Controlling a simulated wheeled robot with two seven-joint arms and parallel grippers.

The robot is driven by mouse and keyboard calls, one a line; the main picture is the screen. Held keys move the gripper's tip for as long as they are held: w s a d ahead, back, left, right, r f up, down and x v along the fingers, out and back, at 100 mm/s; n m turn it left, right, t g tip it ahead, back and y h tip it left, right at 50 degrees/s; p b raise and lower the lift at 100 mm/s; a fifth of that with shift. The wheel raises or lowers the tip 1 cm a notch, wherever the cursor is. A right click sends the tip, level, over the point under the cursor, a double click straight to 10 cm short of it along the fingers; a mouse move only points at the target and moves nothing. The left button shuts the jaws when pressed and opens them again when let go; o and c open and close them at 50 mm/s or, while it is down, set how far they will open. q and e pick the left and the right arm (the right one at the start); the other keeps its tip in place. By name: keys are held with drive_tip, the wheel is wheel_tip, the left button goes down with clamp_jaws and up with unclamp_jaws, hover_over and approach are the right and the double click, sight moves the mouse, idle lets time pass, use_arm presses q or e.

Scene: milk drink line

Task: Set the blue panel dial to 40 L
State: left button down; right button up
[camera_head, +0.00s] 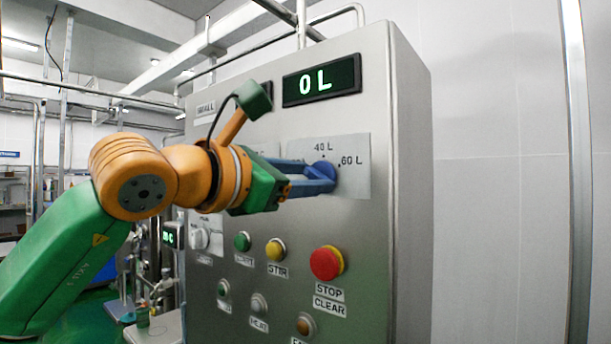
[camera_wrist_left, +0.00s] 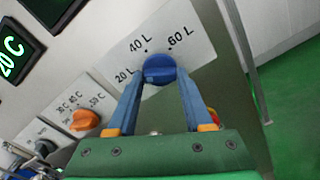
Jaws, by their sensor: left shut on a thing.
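The blue dial (camera_head: 327,169) sits on a light label plate on the steel panel's front, with 40 L and 60 L printed around it. In the left wrist view the blue dial (camera_wrist_left: 159,68) shows between the marks 20 L, 40 L and 60 L; I cannot tell which mark it points to. The green display (camera_head: 320,82) above reads 0 L. My left gripper (camera_head: 322,178) is shut on the dial, its two blue fingers on either side of the knob; it also shows in the left wrist view (camera_wrist_left: 160,75). My right gripper is out of view.
A red STOP button (camera_head: 326,262), a yellow button (camera_head: 276,249) and a green button (camera_head: 242,241) stick out below my left gripper. An orange dial (camera_wrist_left: 85,120) sits beside the blue one in the left wrist view. The space right of the cabinet is clear.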

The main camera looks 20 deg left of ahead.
use_arm(q)
drive_tip(key=shift+m, duration=0.3)
drive_tip(key=m+p, duration=0.1)
drive_tip(key=m, duration=0.3)
drive_tip(key=shift+r+m, duration=0.1)
drive_tip(key=shift+m, duration=0.3)
drive_tip(key=m+p, duration=0.1)
drive_tip(key=m, duration=0.3)
drive_tip(key=shift+m, duration=1.1)
drive_tip(key=shift+f, duration=0.25)
drive_tip(key=shift+c, duration=1.5)
unclamp_jaws()
drive_tip(key=shift+s, duration=0.1)
drive_tip(key=shift+d+r, duration=0.1)
